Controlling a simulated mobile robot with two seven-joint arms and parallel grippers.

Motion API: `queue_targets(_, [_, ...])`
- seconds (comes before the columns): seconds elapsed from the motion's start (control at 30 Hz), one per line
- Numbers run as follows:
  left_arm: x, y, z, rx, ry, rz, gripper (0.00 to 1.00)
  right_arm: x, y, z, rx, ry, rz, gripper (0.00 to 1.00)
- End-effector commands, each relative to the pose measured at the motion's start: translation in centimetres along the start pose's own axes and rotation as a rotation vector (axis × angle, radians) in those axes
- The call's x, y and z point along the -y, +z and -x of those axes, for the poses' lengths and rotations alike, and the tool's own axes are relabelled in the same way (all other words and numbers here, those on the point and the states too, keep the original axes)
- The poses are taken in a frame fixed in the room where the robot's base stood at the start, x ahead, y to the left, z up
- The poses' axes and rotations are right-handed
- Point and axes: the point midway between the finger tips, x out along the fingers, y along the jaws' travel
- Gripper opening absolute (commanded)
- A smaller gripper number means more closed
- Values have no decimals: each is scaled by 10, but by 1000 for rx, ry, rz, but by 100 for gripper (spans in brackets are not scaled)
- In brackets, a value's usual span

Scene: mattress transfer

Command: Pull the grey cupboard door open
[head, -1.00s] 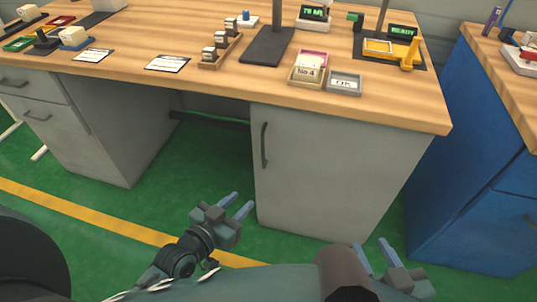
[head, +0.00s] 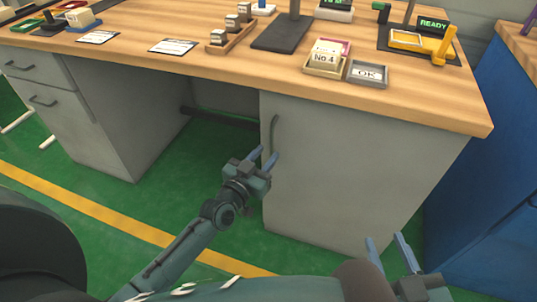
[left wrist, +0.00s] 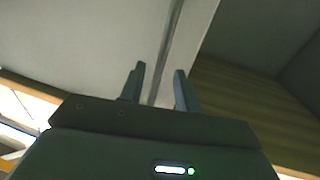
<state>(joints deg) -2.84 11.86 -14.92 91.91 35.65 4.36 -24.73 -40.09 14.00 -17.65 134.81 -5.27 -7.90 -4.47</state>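The grey cupboard door (head: 345,175) is shut, under the right part of the wooden desk. Its upright dark handle (head: 273,135) is near the door's left edge. My left gripper (head: 264,152) is open at the handle's lower part. In the left wrist view, a long bar that looks like the handle (left wrist: 176,35) runs between the spread fingers of the left gripper (left wrist: 159,70). Whether they touch it, I cannot tell. My right gripper (head: 386,243) is open and empty, low in front of the door's right part.
The wooden desktop (head: 210,70) overhangs the door and carries trays, cards and a stand. A grey drawer unit (head: 85,115) stands at the left, with an open knee space between. A blue cabinet (head: 480,190) stands right. Green floor in front is free.

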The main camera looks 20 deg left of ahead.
Motion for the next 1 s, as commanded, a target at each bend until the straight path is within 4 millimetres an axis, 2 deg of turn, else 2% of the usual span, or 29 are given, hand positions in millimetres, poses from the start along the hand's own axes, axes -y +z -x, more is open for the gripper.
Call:
queue_targets(0.1, [0, 1, -14, 0, 0, -1, 33, 1, 1, -1, -26, -1, 9, 36])
queue_targets(0.2, [0, 0, -20, 0, 0, -1, 33, 2, 0, -1, -36, -2, 12, 36])
queue_targets(0.5, [0, 0, -22, 1, 0, -1, 33, 2, -1, -1, -42, -2, 13, 36])
queue_targets(0.9, [0, 0, -21, 1, 0, -1, 1, 2, -1, -1, -41, -2, 13, 36])
queue_targets(1.0, [0, 0, -21, 1, 0, -1, 0, 2, -1, -1, -41, -2, 13, 36])
